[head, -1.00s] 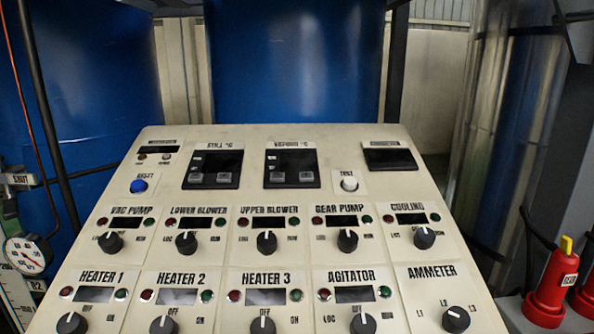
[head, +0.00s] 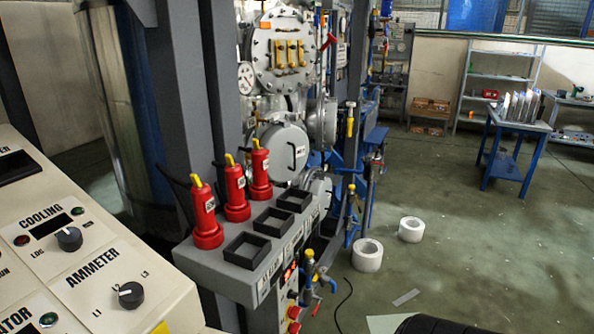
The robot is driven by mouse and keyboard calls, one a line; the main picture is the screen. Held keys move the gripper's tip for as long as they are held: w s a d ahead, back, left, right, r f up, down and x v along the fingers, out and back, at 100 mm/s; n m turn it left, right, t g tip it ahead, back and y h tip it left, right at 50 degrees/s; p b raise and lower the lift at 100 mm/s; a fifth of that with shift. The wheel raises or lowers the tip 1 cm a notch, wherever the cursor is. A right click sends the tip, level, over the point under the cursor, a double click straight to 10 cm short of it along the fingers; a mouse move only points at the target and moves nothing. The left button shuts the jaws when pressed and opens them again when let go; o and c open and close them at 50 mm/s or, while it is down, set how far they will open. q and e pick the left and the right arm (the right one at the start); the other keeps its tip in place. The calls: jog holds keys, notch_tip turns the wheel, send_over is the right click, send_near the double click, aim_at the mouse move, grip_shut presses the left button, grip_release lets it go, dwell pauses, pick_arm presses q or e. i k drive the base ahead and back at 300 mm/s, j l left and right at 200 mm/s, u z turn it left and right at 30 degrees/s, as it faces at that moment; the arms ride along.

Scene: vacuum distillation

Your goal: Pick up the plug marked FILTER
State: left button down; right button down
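Three red plugs with yellow tops stand upright in a row on a grey ledge (head: 190,262) beside the control panel. The near plug (head: 207,222), the middle plug (head: 237,195) and the far plug (head: 261,172) each carry a small white label. The lettering is too small to read, so I cannot tell which one is marked FILTER. Three black square sockets, a near one (head: 245,262), a middle one (head: 271,230) and a far one (head: 295,207), sit empty to their right.
The sloped control panel (head: 70,265) fills the lower left. A grey post (head: 200,90) rises behind the plugs. Round metal vessels (head: 283,48) and valves stand beyond. White rolls (head: 367,255) lie on the open floor at right, with a blue table (head: 513,128) farther back.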

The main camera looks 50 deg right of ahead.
aim_at(260, 163)
jog(key=z, duration=1.45)
jog(key=l+u, duration=0.35)
jog(key=u, duration=0.15)
jog(key=l+u, duration=0.75)
jog(key=u, duration=0.2)
